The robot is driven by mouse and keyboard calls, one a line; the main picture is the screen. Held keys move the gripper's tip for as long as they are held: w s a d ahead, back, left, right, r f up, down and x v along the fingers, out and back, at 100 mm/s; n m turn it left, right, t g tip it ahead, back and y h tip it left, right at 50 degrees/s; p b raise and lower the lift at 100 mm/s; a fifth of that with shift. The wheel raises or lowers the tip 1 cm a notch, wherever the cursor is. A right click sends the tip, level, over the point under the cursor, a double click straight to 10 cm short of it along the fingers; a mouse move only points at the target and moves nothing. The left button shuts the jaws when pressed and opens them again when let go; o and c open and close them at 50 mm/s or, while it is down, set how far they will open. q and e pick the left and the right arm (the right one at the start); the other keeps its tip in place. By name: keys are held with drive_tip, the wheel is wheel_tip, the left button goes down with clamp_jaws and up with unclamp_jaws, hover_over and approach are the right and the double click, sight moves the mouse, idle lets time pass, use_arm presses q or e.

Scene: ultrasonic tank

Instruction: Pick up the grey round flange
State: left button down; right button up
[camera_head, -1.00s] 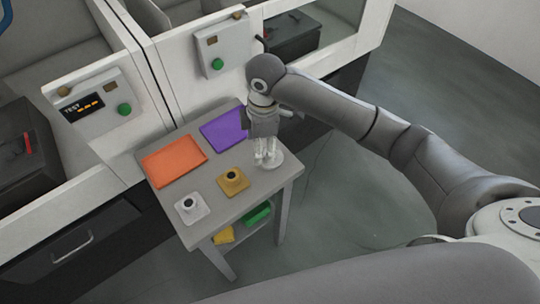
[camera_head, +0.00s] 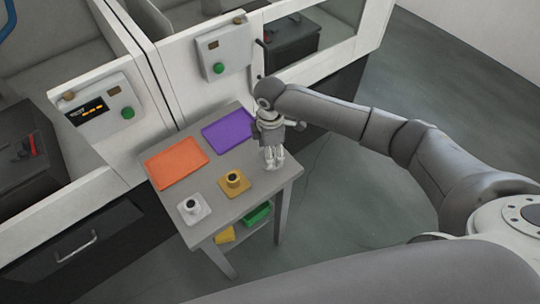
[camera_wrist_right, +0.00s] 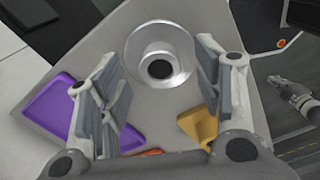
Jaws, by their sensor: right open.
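The grey round flange (camera_wrist_right: 146,36) lies on the grey table, a shiny disc with a raised hub and dark central hole. In the head view it is mostly hidden behind my right gripper (camera_head: 273,160), which points down over the table's right corner. In the wrist view my right gripper (camera_wrist_right: 157,62) is open and empty, with one finger on each side of the flange's near part. How high the fingertips are above the table I cannot tell. What looks like my left gripper (camera_wrist_right: 295,95) shows small at the right of the wrist view; its jaws are unclear.
The table (camera_head: 222,208) also bears an orange tray (camera_head: 176,162), a purple tray (camera_head: 229,131), a yellow square flange (camera_head: 234,184) and a white square flange (camera_head: 193,209). Green (camera_head: 258,214) and yellow (camera_head: 225,235) items sit on its lower shelf. White machine walls stand behind.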

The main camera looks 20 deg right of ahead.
drive_tip(key=shift+f, duration=0.8)
drive_tip(key=shift+r, duration=0.1)
drive_tip(key=c, duration=1.3)
drive_tip(key=shift+o, duration=0.2)
